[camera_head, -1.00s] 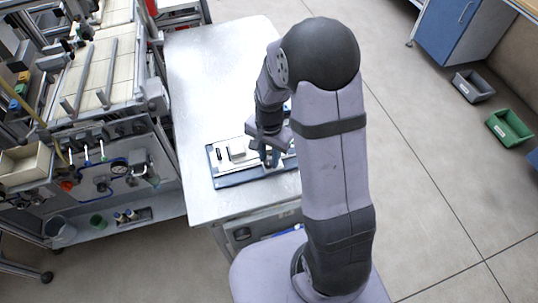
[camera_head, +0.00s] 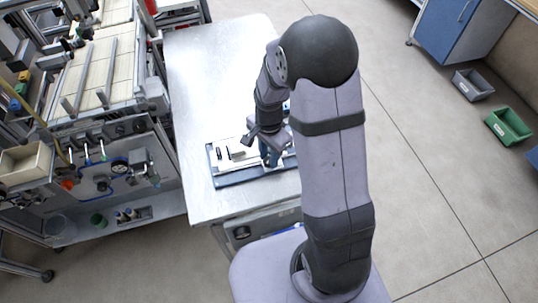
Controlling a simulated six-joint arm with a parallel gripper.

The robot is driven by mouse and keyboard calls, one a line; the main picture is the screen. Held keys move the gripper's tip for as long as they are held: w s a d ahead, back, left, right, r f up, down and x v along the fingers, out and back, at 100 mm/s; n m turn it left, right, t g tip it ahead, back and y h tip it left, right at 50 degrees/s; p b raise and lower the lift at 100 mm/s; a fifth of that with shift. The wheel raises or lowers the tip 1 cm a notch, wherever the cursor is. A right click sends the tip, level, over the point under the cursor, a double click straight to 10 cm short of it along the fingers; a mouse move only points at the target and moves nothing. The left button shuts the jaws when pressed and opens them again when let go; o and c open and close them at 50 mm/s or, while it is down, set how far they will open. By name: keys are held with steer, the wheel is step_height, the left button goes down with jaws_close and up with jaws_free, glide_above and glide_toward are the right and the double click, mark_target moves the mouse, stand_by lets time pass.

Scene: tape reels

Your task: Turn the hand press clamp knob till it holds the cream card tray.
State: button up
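A flat blue-edged fixture (camera_head: 228,181) lies on the light metal table, with a cream-white piece (camera_head: 238,152) and a small dark part on it. I cannot tell for certain which piece is the cream card tray. My gripper (camera_head: 268,158) points down over the right part of this fixture, at a small blue part. The clamp knob is hidden or too small to make out behind my gripper and arm. The fingers are too small and partly covered, so I cannot see whether they are open or shut.
The metal table (camera_head: 215,80) is clear behind the fixture. A workstation with rails and pipes (camera_head: 100,150) stands close on the left. A grey bin (camera_head: 472,85) and a green bin (camera_head: 508,127) lie on the floor at the right.

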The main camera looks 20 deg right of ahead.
mark_target(269, 159)
steer(key=o, duration=0.3)
steer(key=shift+r, duration=0.1)
steer(key=shift+r+b, duration=0.75)
steer(key=shift+r, duration=2.9)
steer(key=shift+n, duration=0.3)
